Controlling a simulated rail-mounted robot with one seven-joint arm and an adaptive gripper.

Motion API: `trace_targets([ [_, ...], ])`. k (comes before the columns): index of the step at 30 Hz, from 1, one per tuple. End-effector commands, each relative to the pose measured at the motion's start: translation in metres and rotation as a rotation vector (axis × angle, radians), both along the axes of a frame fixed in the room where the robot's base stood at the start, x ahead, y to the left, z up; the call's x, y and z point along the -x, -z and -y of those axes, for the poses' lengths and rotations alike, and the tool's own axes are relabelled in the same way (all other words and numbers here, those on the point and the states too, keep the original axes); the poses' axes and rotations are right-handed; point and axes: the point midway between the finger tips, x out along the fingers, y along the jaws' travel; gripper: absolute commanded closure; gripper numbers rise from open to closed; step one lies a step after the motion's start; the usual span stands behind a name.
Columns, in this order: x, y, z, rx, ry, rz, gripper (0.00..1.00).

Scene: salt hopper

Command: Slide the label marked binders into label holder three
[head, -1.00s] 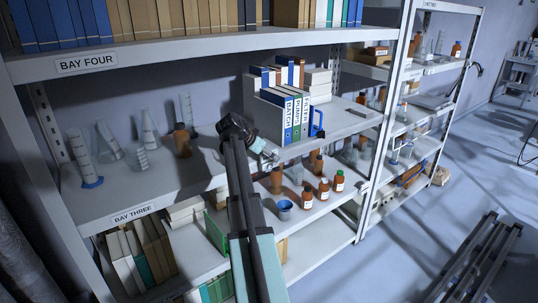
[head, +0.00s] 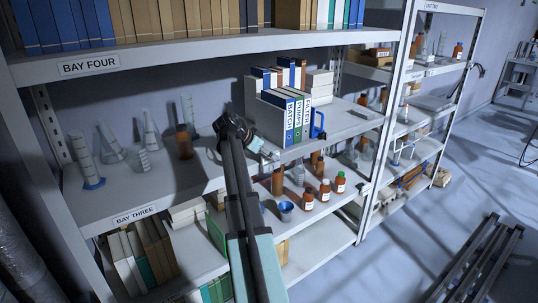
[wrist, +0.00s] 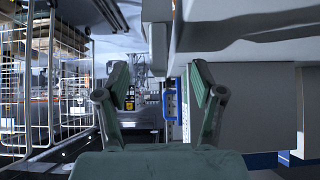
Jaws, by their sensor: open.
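No label reading binders can be made out in either view. The shelf-edge label reading BAY THREE (head: 134,215) is on the front edge of the middle shelf, at left in the head view. The label reading BAY FOUR (head: 89,66) is on the shelf edge above. No holder marked three can be picked out otherwise. My gripper (head: 266,152) is near the middle shelf's front edge, right of the BAY THREE label and left of the binders. In the wrist view its two fingers (wrist: 159,84) are apart with nothing held between them.
Upright binders (head: 292,117) marked BATCH and others stand on the middle shelf beside a blue-handled item (head: 318,125). Glassware (head: 112,145) and an amber bottle (head: 184,142) stand left. Below are brown bottles (head: 325,189) and a blue cup (head: 286,208). A wire basket (wrist: 38,85) shows in the wrist view.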

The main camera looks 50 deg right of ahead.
Motion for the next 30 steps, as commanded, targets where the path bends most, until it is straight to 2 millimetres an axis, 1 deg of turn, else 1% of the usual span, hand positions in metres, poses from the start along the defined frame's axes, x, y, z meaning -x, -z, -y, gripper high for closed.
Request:
trace_targets([
  [24,-0.008,-0.026,-0.026,-0.001,-0.001,0.000,0.32],
  [30,-0.009,-0.027,-0.027,-0.001,0.000,-0.001,0.32],
])
